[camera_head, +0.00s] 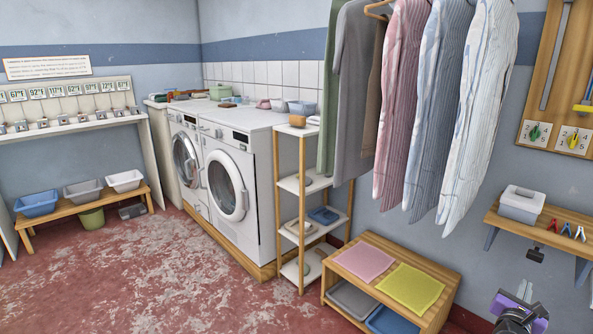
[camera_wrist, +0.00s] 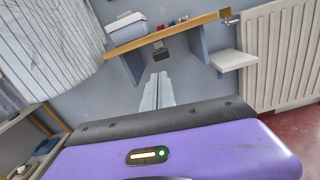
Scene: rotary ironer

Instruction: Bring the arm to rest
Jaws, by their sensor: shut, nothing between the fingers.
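My gripper (camera_wrist: 160,78) shows in the wrist view as two pale fingers lying together beyond the purple hand body. It is shut and empty. The fingers point toward the wall below a wooden shelf (camera_wrist: 165,36); I see no contact with anything. In the head view my gripper (camera_head: 524,290) is at the bottom right, below the wall shelf and right of the low bench, with the arm mostly out of frame.
The wall shelf (camera_head: 500,219) holds a white box (camera_head: 521,204) and several coloured clips. Hanging shirts (camera_head: 470,110) are left of it. A low bench (camera_head: 440,308) carries pink and yellow cloths. A radiator (camera_wrist: 275,60) is right in the wrist view. Open red floor (camera_head: 150,270) lies left.

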